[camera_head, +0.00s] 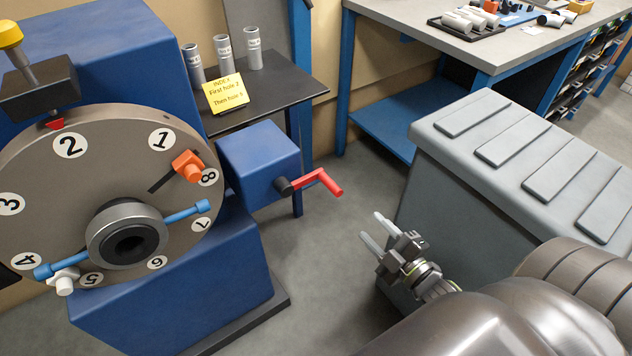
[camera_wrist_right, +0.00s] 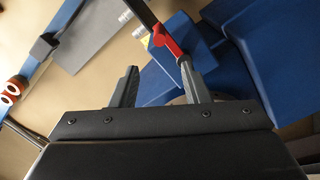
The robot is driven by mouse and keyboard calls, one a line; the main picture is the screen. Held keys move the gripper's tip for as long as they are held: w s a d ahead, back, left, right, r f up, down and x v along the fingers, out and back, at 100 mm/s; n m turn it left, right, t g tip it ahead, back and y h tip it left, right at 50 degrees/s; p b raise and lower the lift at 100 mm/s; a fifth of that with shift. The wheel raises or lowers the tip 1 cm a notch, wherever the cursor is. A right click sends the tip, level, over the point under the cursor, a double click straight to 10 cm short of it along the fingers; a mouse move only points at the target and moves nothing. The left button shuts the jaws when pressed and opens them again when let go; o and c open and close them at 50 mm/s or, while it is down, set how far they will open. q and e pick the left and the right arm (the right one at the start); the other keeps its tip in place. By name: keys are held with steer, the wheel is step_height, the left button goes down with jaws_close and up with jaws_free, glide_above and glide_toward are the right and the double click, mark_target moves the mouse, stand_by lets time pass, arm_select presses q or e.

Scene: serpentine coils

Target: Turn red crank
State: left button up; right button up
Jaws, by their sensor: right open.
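The red crank (camera_head: 320,180) sticks out to the right of a small blue box (camera_head: 258,160) on the side of the blue machine. Its handle end points down and to the right. My right gripper (camera_head: 374,229) is open, below and to the right of the crank, and apart from it in the head view. In the right wrist view, the red crank (camera_wrist_right: 168,40) shows beyond the open fingers (camera_wrist_right: 160,88), with its handle near the right finger. I cannot tell from that view how far off it is. My left gripper is not in view.
A numbered dial (camera_head: 105,180) with coloured clamps fills the left. A grey ribbed cabinet (camera_head: 440,180) stands right beside my right arm. A dark table (camera_head: 285,92) with several cylinders and a yellow note (camera_head: 225,93) is behind. Floor between machine and cabinet is clear.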

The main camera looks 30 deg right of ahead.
mark_target(320, 174)
steer(key=w+p, duration=0.1)
steer(key=w, duration=0.4)
steer(key=w+a+p, duration=0.1)
steer(key=w, duration=0.4)
steer(key=w+p, duration=0.1)
steer(key=w, duration=0.5)
steer(key=shift+a, duration=0.15)
steer(key=shift+w, duration=0.55)
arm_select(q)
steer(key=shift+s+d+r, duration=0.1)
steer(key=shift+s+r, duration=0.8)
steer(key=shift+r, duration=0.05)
arm_select(e)
jaws_close()
